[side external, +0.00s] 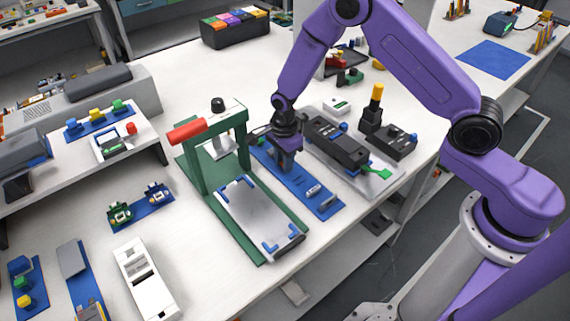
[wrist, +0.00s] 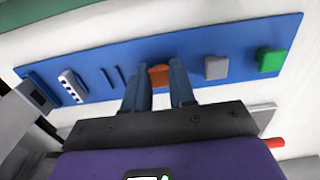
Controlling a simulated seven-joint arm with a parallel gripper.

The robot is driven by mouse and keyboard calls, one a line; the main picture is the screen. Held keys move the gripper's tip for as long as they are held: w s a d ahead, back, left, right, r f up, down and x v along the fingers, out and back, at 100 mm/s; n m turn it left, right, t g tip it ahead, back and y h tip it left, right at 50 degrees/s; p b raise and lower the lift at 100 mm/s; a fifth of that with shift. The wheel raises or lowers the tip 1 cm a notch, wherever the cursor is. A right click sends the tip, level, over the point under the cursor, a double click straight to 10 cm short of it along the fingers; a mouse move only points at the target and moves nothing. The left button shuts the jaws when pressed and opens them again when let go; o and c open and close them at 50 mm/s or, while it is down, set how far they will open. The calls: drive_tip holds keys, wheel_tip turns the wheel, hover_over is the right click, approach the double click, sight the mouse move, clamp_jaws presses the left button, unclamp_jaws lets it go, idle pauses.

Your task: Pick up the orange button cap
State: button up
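The orange button cap (wrist: 160,75) sits in the row on a long blue board (wrist: 110,60), between two dark slots and a grey cap. In the wrist view my gripper (wrist: 160,82) has its two fingers apart, one on each side of the orange cap. Whether the fingers touch the cap cannot be told. In the side view my gripper (side external: 286,158) points down over the blue board (side external: 325,205), and the orange cap is hidden there.
A grey cap (wrist: 215,68) and a green cap (wrist: 270,60) stand to the right on the board; a white slotted block (wrist: 73,86) is to the left. A green press frame (side external: 245,150) with a red handle (side external: 187,131) stands close beside my gripper, and a black device (side external: 335,142) on its other side.

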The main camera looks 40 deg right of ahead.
clamp_jaws()
drive_tip(key=shift+r, duration=0.15)
drive_tip(key=shift+r, duration=0.5)
wheel_tip(320, 180, up, 2)
drive_tip(key=shift+r, duration=0.1)
drive_tip(key=s+d+r, duration=0.3)
drive_tip(key=s+r, duration=0.6)
drive_tip(key=s, duration=0.4)
drive_tip(key=shift+s+d+r, duration=0.25)
drive_tip(key=shift+s, duration=0.05)
